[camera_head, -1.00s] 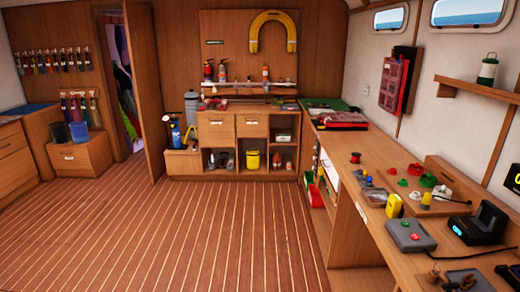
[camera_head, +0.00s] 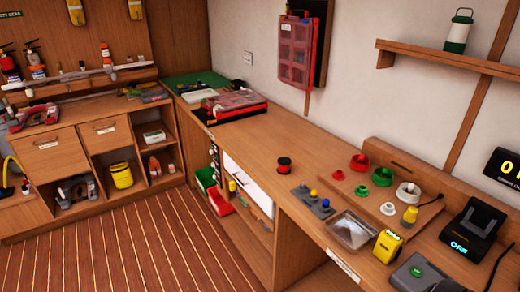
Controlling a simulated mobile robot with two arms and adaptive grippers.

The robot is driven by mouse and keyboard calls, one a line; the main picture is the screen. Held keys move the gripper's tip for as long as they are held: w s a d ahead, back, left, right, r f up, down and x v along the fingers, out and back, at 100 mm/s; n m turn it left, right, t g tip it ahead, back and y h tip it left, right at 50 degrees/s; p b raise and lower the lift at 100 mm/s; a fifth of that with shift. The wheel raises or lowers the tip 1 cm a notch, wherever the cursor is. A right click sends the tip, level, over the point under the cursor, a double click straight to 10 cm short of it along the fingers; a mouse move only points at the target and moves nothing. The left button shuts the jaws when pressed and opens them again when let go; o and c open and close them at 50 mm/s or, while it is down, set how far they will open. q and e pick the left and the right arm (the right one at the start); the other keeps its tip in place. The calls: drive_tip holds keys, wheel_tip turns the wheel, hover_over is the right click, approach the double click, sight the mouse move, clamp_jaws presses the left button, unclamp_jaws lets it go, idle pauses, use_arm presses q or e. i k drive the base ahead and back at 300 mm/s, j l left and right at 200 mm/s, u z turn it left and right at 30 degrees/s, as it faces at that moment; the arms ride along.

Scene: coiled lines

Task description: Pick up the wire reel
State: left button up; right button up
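A small spool with black flanges and a red-orange winding, which looks like the wire reel (camera_head: 284,165), stands upright on the long wooden workbench (camera_head: 262,142) along the right wall. It stands apart from the other items, left of a grey block with coloured knobs (camera_head: 312,202). Neither of my grippers shows in the head view.
Red, green and white round parts (camera_head: 382,176) lie right of the spool. A metal tray (camera_head: 352,230), a yellow device (camera_head: 387,246) and a black charger (camera_head: 473,228) stand nearer. Bench around the spool is bare.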

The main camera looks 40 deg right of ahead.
sight(284, 164)
drive_tip(key=i+j+z, duration=0.1)
drive_tip(key=i+z, duration=0.35)
drive_tip(key=i+j+z, duration=0.25)
drive_tip(key=i+z, duration=0.2)
drive_tip(key=i+j+z, duration=0.85)
drive_tip(key=k+j, duration=0.05)
drive_tip(key=k, duration=0.05)
